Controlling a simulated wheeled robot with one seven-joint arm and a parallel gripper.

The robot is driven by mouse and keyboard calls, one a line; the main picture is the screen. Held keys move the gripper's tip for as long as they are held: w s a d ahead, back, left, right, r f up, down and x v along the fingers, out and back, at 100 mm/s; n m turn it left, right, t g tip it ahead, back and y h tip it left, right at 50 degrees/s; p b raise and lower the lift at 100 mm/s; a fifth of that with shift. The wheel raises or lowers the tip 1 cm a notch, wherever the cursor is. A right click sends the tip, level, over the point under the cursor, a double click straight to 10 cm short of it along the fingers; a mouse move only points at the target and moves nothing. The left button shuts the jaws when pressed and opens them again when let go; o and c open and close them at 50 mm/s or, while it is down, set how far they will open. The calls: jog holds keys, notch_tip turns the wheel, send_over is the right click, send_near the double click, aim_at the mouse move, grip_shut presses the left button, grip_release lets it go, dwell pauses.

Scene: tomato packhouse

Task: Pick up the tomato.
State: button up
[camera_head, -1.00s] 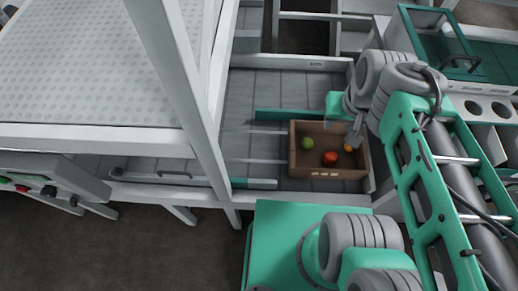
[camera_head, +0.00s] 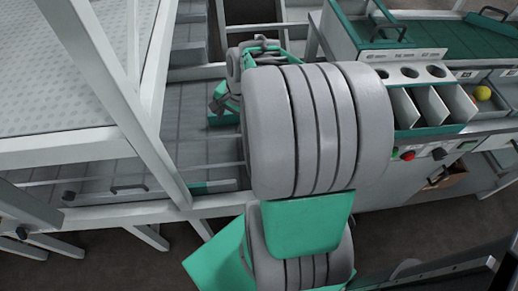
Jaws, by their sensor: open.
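No tomato of the crate shows now; the big grey ring-shaped joints of my arm cover the spot where the wooden crate with tomatoes stood in the earlier frame. My gripper (camera_head: 219,97) shows only in part, small and left of my arm's wrist, over the grey slatted table (camera_head: 187,125). It is open; its fingertips are hard to make out, and I see nothing held in it. A yellow round fruit (camera_head: 482,93), perhaps a tomato, lies in a bin at the far right.
A white-framed rack (camera_head: 130,110) with a perforated top stands at the left. A sorting station with slanted white dividers (camera_head: 432,104) and round holes stands at the right, with a green-topped conveyor (camera_head: 450,38) behind. The slatted table left of my arm is clear.

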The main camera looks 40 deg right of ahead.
jog(key=s+d+f+m+t+b, duration=0.2)
jog(key=s+d+f+m+b, duration=0.2)
jog(key=d+f+m, duration=1)
jog(key=shift+n, duration=0.4)
jog(key=b+x, duration=0.1)
jog(key=x, duration=0.7)
jog(key=shift+f, duration=0.2)
jog(key=shift+r, duration=0.1)
jog(key=c, duration=0.7)
